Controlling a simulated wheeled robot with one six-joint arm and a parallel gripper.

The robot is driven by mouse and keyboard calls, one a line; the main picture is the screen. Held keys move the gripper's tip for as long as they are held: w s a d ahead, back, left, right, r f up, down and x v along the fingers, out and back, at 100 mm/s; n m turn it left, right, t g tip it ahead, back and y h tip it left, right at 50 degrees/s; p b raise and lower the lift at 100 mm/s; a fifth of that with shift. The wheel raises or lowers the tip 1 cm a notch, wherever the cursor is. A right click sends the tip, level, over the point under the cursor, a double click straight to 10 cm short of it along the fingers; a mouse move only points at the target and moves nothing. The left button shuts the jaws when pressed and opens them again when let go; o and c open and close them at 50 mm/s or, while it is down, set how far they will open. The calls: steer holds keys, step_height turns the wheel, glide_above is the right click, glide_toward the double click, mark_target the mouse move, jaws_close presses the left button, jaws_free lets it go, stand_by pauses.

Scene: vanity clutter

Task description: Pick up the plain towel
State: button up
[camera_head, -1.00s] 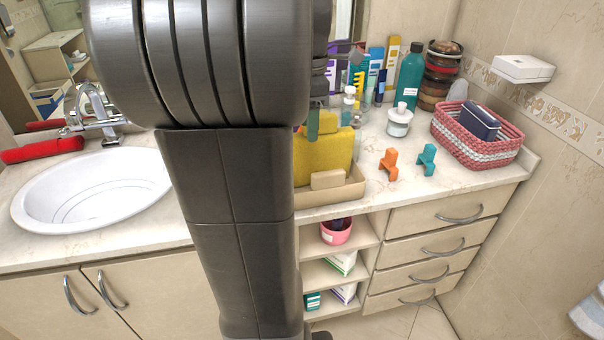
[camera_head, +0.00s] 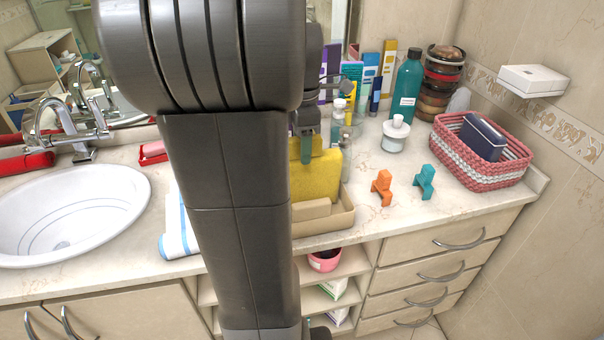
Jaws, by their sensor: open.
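A plain yellow folded towel (camera_head: 318,178) stands upright in a beige tray (camera_head: 328,222) on the counter, just right of my arm. My arm hides its left part. My gripper (camera_head: 306,150) is at the towel's top edge, pointing down and open. One greenish-grey finger shows in front of the yellow cloth; the other finger is hard to make out. I cannot tell whether the finger touches the towel. A second towel, white with blue stripes (camera_head: 176,228), lies at the counter's front edge left of my arm, partly hidden.
A beige block (camera_head: 311,209) is at the tray's front. Bottles, boxes and a white-lidded jar (camera_head: 395,134) stand behind and right. Orange (camera_head: 382,187) and teal (camera_head: 425,182) pieces sit near a pink-white basket (camera_head: 480,170). The sink (camera_head: 70,215) is left.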

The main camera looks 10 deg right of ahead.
jaws_close()
